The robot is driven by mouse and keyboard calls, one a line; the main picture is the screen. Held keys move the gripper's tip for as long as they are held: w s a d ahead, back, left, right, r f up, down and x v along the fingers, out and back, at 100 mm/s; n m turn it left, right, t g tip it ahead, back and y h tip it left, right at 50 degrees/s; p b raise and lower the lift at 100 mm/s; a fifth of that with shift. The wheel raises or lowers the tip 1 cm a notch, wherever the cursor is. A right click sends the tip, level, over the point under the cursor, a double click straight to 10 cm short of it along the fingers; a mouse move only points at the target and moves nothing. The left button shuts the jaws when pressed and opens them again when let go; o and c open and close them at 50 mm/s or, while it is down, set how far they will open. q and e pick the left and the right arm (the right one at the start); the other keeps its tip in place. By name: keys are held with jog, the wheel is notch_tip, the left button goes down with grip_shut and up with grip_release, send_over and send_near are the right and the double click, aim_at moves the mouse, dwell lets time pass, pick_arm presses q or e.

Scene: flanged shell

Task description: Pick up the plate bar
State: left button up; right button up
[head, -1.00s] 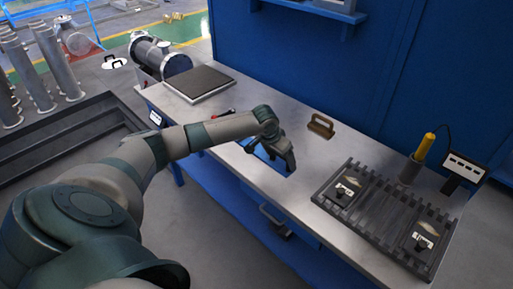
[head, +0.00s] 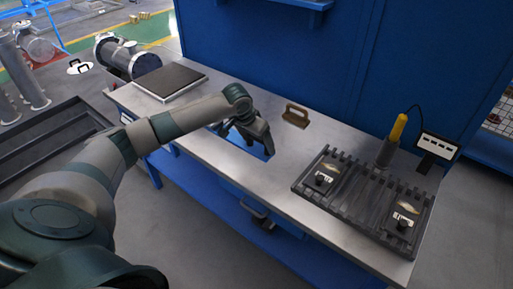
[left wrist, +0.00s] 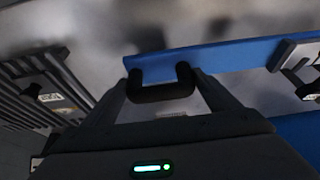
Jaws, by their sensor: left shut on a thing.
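A blue plate (head: 262,153) shows beneath my left gripper over the front part of the metal bench, partly hidden by the gripper and forearm. In the left wrist view a dark bar (left wrist: 163,92), bent like a handle, lies between the fingertips, with a blue strip (left wrist: 228,56) behind it. I take the dark bar to be the plate bar. My left gripper (head: 262,140) is shut on this bar and points down. Whether the plate touches the bench is hard to tell. My right gripper is out of view.
A brown handled block (head: 296,116) sits behind the gripper. A dark slotted rack (head: 362,205) is to the right, with a yellow-handled tool (head: 397,128) in a holder behind it. A dark flat plate (head: 170,80) lies at the bench's left end. A blue wall (head: 275,60) stands behind.

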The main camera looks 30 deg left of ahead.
pick_arm(q)
jog(key=s+d+r+b, duration=0.2)
jog(key=s+d+r, duration=0.4)
jog(key=s+d, duration=0.1)
jog(key=shift+s+d+r, duration=0.3)
jog(key=shift+s+r, duration=0.05)
jog(key=shift+r, duration=0.05)
dwell(0.5)
